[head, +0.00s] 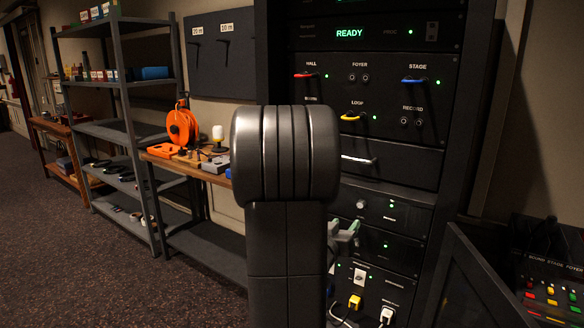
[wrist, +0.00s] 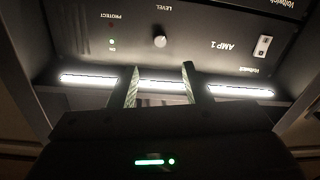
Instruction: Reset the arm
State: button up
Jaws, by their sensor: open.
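My own grey arm stands upright in the middle of the head view and covers part of the rack behind it. My gripper (head: 344,232) shows only in part, to the right of the arm in front of the rack's lower panels. In the wrist view my gripper (wrist: 160,78) has its two fingers apart, with nothing between them. The fingers point at the AMP 1 panel (wrist: 190,45), which appears upside down with a round level knob (wrist: 160,42). I cannot tell how far the fingertips are from the panel.
The black equipment rack (head: 400,158) holds red, blue and yellow patch plugs and a READY display (head: 349,33). A mixing console (head: 553,285) is at the lower right. A workbench with an orange cable reel (head: 182,126) and a shelf (head: 112,128) stand left. Carpet is clear at lower left.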

aim_at(359, 206)
jog(key=x, duration=1.1)
jog(key=shift+w+d+f, duration=0.15)
jog(key=shift+m+b, duration=0.35)
jog(key=shift+m, duration=0.85)
jog(key=m+b, duration=0.2)
jog(key=m, duration=0.1)
jog(key=shift+m, duration=0.3)
jog(key=m+b, duration=0.2)
jog(key=m, duration=0.2)
jog(key=shift+m+h, duration=0.3)
jog(key=shift+m, duration=0.1)
jog(key=m+b, duration=0.1)
jog(key=m, duration=0.2)
jog(key=m+b, duration=0.1)
jog(key=m, duration=0.2)
jog(key=shift+a+h+b, duration=0.2)
jog(key=shift+h+b, duration=0.1)
jog(key=m+b, duration=0.1)
jog(key=m, duration=0.4)
jog(key=shift+m, duration=0.3)
